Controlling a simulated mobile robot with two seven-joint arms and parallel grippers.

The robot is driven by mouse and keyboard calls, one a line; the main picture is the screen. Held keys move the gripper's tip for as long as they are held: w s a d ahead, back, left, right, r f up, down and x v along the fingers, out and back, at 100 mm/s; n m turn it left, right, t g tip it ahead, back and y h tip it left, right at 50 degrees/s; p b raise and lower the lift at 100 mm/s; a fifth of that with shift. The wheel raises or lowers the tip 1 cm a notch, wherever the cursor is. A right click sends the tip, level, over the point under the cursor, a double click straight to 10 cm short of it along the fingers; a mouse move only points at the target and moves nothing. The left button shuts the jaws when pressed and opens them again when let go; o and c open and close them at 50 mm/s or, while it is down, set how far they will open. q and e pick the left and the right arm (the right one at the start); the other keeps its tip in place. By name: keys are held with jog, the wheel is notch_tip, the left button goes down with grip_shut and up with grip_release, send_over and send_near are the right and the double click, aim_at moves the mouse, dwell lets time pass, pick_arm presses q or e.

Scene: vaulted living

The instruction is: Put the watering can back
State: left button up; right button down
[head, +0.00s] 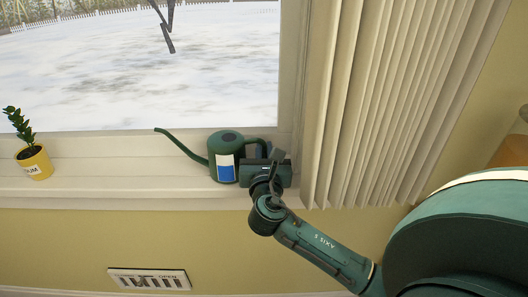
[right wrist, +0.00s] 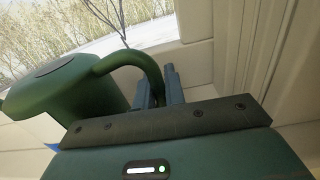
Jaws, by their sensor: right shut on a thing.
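The green watering can (head: 225,146) is upright at the white window sill (head: 110,180) in the head view, its long spout pointing left and a blue and white label on its front. I cannot tell whether its base touches the sill. My right gripper (head: 262,157) is at the can's right side, shut on its handle. In the right wrist view the can (right wrist: 55,95) is at the left, and its curved handle runs between the fingers of the gripper (right wrist: 160,90). The gripper hides part of the handle in the head view. My left gripper is not in view.
A yellow pot with a green plant (head: 35,162) stands on the sill at the far left. Pleated curtains (head: 375,100) hang just right of the gripper. The sill between the pot and the spout is clear. A vent (head: 149,279) is low on the wall.

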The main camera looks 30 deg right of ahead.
jog(key=shift+r, duration=0.15)
jog(key=c, duration=1.5)
grip_release()
jog(key=shift+f, duration=0.2)
jog(key=shift+o, duration=0.2)
